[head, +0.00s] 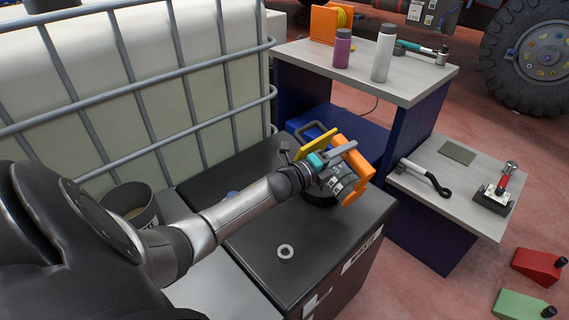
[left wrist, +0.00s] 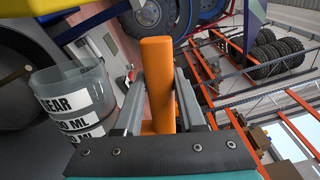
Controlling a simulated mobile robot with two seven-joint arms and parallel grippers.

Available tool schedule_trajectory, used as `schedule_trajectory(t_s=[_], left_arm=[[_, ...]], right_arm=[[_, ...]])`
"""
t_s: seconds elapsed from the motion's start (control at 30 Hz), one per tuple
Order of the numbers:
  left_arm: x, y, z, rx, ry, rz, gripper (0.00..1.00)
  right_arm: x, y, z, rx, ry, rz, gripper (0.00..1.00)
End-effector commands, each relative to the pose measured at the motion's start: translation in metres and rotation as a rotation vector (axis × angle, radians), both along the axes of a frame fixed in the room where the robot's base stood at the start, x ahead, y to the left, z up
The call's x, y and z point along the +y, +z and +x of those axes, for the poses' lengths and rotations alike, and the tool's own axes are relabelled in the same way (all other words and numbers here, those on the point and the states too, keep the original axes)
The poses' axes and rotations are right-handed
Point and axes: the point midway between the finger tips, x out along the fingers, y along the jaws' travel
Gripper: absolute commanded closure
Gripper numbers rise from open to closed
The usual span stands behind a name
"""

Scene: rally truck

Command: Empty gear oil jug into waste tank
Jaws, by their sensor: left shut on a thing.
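My left gripper (head: 335,160) is shut on an orange handle (head: 365,165), above the black waste tank (head: 330,240). In the left wrist view the orange handle (left wrist: 158,85) stands between the fingers. A clear jug (left wrist: 70,95) with a black-and-white label reading "GEAR" is beside it; the handle appears to belong to this jug. In the head view the jug (head: 342,184) is mostly hidden by the gripper, and its contents cannot be made out. A round black opening (head: 318,200) lies beneath on the tank top. My right gripper is out of view.
A caged white tank (head: 110,80) stands behind and left of my arm. A dark bucket (head: 128,205) sits near my arm. A grey ring (head: 286,251) lies on the tank top. A bench (head: 400,80) with bottles and a lower shelf (head: 450,190) with tools stand to the right.

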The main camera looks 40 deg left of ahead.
Motion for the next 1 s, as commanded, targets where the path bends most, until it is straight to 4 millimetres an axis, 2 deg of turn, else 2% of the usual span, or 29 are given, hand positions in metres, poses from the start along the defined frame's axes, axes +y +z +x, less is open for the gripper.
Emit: schedule_trajectory(t_s=[0.5, 1.0], left_arm=[[0.012, 0.008, 0.004, 0.016, -0.001, -0.089, 1.00], [0.013, 0.008, 0.003, 0.017, -0.001, -0.095, 1.00]], right_arm=[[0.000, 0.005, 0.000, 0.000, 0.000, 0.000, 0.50], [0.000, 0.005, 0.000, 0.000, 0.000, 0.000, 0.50]])
